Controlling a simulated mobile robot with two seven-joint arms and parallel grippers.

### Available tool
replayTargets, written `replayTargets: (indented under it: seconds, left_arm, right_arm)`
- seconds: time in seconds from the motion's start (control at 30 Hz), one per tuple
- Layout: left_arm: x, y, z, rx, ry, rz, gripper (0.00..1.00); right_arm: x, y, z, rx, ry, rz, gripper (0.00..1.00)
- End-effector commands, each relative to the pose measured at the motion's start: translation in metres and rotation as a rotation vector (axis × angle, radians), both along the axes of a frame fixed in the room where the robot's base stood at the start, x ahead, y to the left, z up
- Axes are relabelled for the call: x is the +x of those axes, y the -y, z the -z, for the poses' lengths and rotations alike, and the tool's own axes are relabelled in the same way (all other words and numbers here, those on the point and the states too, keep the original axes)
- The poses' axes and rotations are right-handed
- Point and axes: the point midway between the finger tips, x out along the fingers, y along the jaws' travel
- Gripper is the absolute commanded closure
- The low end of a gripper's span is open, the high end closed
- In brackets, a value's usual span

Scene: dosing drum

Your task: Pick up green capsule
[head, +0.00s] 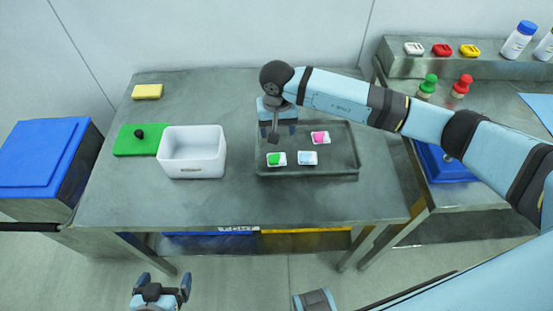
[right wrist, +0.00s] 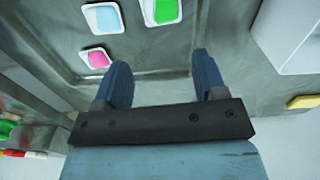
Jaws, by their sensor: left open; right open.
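The green capsule (head: 274,159) sits in a small white dish near the left front of a grey tray (head: 340,174) on the table. It also shows at the top of the right wrist view (right wrist: 165,10), cut by the frame edge. My right gripper (head: 278,132) is open and empty, above the back left part of the tray, behind the green capsule and apart from it. Its two fingers also show in the right wrist view (right wrist: 162,72), with nothing between them. My left gripper (head: 162,283) is open and empty, low in front of the table.
A pink piece (head: 320,137) and a pale blue piece (head: 307,158) sit in like dishes in the tray. A white bin (head: 192,170), green board (head: 128,147) and yellow sponge (head: 147,91) are to the left. Bare table lies before the tray.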

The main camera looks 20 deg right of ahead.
Motion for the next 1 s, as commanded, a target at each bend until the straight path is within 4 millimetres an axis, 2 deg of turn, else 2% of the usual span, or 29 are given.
replayTargets:
  seconds: [0.1,0.3,0.47,0.8,1.0]
  left_arm:
    - [0.0,0.0,-0.004,-0.001,0.001,0.001,0.0]
    - [0.0,0.001,-0.006,-0.001,0.001,0.002,0.0]
    - [0.0,0.001,-0.008,-0.001,0.001,0.002,0.0]
    - [0.0,0.002,-0.017,-0.002,-0.001,0.001,0.0]
    - [0.0,0.002,-0.017,-0.002,-0.001,0.001,0.0]
  right_arm:
    - [-0.002,-0.001,0.026,0.003,-0.005,0.001,0.35]
    - [-0.001,-0.002,0.055,0.006,-0.004,0.002,0.35]
    - [-0.001,-0.002,0.064,0.006,-0.003,0.003,0.35]
    - [-0.003,-0.004,0.109,0.007,-0.004,0.002,0.35]
    - [-0.002,-0.004,0.113,0.006,-0.001,0.002,0.35]
